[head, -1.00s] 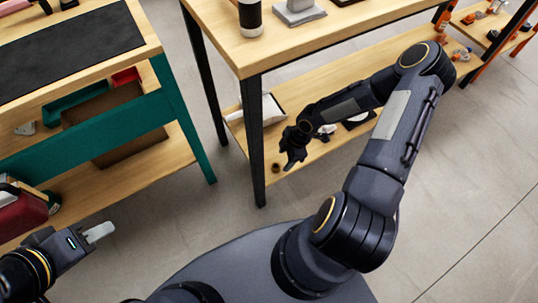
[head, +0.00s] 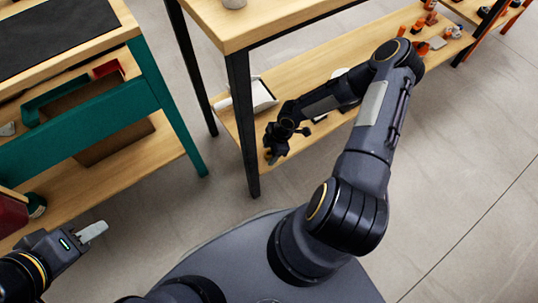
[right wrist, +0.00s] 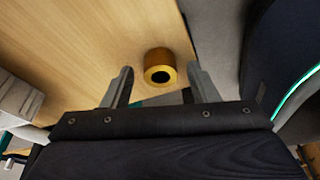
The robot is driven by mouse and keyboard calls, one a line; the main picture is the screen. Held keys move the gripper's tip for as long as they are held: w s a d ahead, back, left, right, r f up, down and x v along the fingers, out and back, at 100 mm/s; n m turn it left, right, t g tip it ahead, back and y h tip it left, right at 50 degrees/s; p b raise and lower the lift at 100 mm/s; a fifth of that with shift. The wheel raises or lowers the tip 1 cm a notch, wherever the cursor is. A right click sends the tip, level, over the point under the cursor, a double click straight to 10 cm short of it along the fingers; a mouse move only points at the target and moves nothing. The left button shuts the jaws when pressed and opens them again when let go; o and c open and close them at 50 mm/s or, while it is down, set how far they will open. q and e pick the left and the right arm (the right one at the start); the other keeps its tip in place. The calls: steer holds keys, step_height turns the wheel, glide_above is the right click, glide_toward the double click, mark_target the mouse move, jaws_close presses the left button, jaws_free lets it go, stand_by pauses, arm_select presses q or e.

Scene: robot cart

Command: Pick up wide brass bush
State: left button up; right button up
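The wide brass bush (right wrist: 160,66) is a short gold-coloured ring with a dark bore. It stands on the wooden lower shelf, close to the shelf's edge, in the right wrist view. My right gripper (right wrist: 159,75) is open, with one finger to each side of the bush and visible gaps between. In the head view my right gripper (head: 274,151) is low over the front left end of the shelf and mostly hides the bush. My left gripper (head: 92,233) hangs over the floor at lower left, away from the shelf; its finger gap cannot be made out.
The wooden lower shelf (head: 300,77) lies under a tabletop (head: 270,22), with a black leg (head: 243,125) just left of my right gripper. A white tray-like thing (head: 262,97) lies behind the gripper. A green-framed bench (head: 165,95) stands to the left. Orange items sit far right.

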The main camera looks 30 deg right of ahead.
mark_target(266, 154)
steer(key=c, duration=1)
steer(key=shift+c, duration=0.2)
steer(key=shift+r, duration=0.5)
step_height(266, 154, up, 2)
steer(key=shift+r+p, duration=0.15)
steer(key=shift+p, duration=0.6)
steer(key=s+d+r+p, duration=0.2)
steer(key=s+r, duration=0.7)
steer(key=s, duration=0.5)
steer(key=shift+r+p, duration=0.35)
steer(key=shift+p, duration=0.05)
